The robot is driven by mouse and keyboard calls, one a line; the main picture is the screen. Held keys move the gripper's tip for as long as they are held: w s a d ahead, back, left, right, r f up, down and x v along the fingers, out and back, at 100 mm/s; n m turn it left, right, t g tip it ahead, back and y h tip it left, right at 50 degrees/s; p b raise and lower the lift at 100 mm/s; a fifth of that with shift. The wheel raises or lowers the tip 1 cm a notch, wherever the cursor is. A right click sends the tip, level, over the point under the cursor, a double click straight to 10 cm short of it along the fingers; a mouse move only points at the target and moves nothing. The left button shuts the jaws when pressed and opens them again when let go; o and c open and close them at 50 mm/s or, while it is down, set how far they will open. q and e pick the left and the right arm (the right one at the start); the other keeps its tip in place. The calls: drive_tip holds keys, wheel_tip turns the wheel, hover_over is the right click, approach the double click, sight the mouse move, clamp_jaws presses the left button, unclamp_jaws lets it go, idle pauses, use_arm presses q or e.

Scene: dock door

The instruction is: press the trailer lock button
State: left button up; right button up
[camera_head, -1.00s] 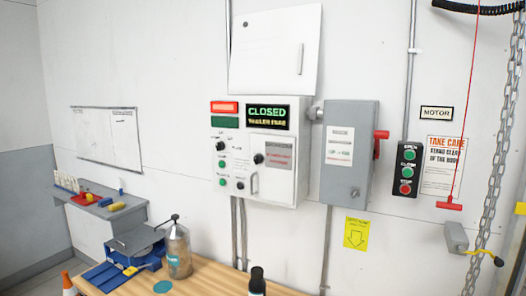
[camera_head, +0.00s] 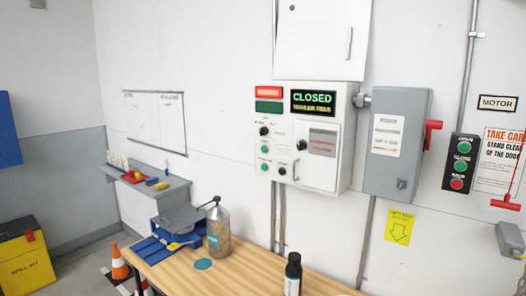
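The white control box (camera_head: 338,180) hangs on the wall right of centre. Its display (camera_head: 313,102) reads "CLOSED" in green, with a yellow line below that looks like "TRAILER FREE". A lit red lamp panel (camera_head: 268,92) sits above a dark green one (camera_head: 268,107). On the left of its front are a black knob (camera_head: 264,131), a green button (camera_head: 264,149) and a lower green button (camera_head: 265,167). Another black knob (camera_head: 300,145) sits beside a grey label plate. The small labels are too blurred to tell which is the trailer lock button. Neither gripper is in view.
A wooden table (camera_head: 230,272) stands below the box, with a metal canister (camera_head: 218,235) and a dark bottle (camera_head: 293,275). A grey switch box (camera_head: 400,140) and door buttons (camera_head: 460,163) are to the right. A cone (camera_head: 119,263) and yellow bin (camera_head: 25,262) stand left.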

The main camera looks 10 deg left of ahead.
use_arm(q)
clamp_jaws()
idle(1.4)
